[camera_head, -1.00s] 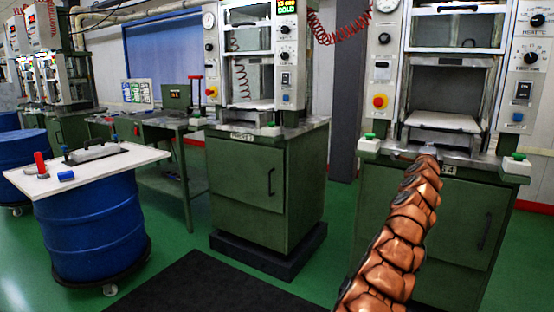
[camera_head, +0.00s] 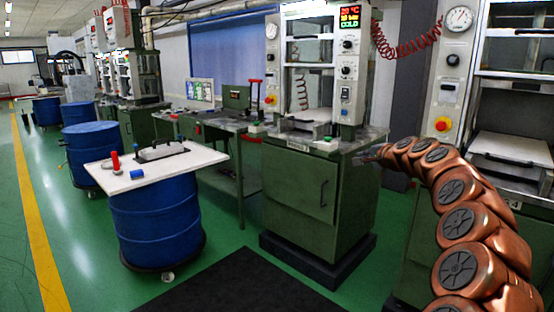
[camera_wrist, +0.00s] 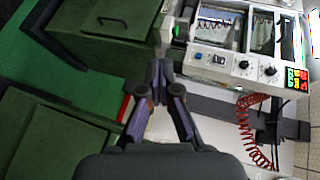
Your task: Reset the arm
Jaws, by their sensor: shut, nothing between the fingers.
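My copper-coloured segmented arm rises from the lower right in the head view and bends left, in front of the right-hand press. My gripper (camera_head: 366,157) is at its tip, small in that view, overlapping the right edge of the middle press's cabinet. In the wrist view my gripper (camera_wrist: 160,68) shows large, with its dark fingers brought together at the tips. Nothing is held between them. The green cabinets and the press lie beyond the fingers, turned sideways in the picture.
The middle press (camera_head: 310,185) and the right press (camera_head: 505,150) stand close to my arm. A blue drum (camera_head: 155,215) carries a white board (camera_head: 110,177) with a mould plate (camera_head: 162,151) and small tools. A black mat (camera_head: 240,290) lies on the green floor. The left aisle is clear.

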